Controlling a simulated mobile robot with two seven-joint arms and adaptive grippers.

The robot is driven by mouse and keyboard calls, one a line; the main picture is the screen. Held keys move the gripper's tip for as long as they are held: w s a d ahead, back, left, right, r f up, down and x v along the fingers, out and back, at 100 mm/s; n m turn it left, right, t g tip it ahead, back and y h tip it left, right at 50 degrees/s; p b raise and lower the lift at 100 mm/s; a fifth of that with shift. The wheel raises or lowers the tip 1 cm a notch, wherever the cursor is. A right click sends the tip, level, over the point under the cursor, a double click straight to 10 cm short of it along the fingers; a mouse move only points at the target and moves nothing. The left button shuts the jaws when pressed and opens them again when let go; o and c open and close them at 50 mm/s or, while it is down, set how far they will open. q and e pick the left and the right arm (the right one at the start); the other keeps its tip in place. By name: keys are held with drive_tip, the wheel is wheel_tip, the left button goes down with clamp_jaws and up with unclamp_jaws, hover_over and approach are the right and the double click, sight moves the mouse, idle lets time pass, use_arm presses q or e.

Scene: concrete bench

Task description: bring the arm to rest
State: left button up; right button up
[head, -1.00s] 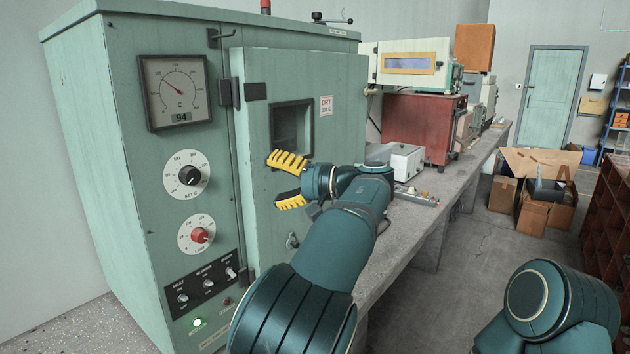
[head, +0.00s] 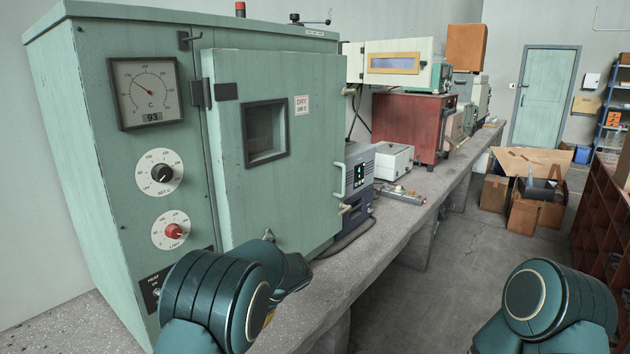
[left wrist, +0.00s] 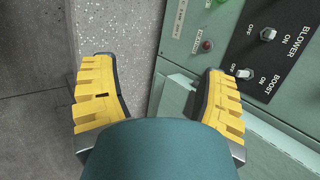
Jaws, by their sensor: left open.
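My left gripper (left wrist: 156,66) is open in the left wrist view. Its two yellow-padded fingers are wide apart with nothing between them. Past the fingertips are the concrete bench and the oven's lower switch panel (left wrist: 268,34), marked BLOWER and BOOST. In the head view my left arm (head: 215,295) is folded low in front of the green oven (head: 90,190) and hides its own gripper, apart from perhaps a speck of yellow. My right arm (head: 560,300) shows at the lower right; its gripper is out of view.
The oven door (head: 225,190) stands proud of the cabinet; I cannot tell whether it is latched. A grey-blue instrument (head: 360,172), a white box (head: 393,162) and a red cabinet (head: 405,125) stand along the bench (head: 385,225).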

use_arm(q)
drive_tip(key=s+d+f+n+g+h, duration=0.25)
drive_tip(key=s+f+h, duration=0.55)
drive_tip(key=s+f, duration=0.85)
drive_tip(key=s+d+f+n+h, duration=0.1)
drive_tip(key=s+d+n, duration=0.1)
drive_tip(key=s, duration=0.6)
drive_tip(key=s+d+f+n+t+h, duration=0.1)
drive_tip(key=s+f+n+h, duration=0.1)
drive_tip(key=s, duration=0.5)
drive_tip(key=shift+s+d+n+h, duration=0.3)
drive_tip(key=shift+s+d+n, duration=0.1)
drive_tip(key=shift+n, duration=0.45)
drive_tip(key=shift+a, duration=0.1)
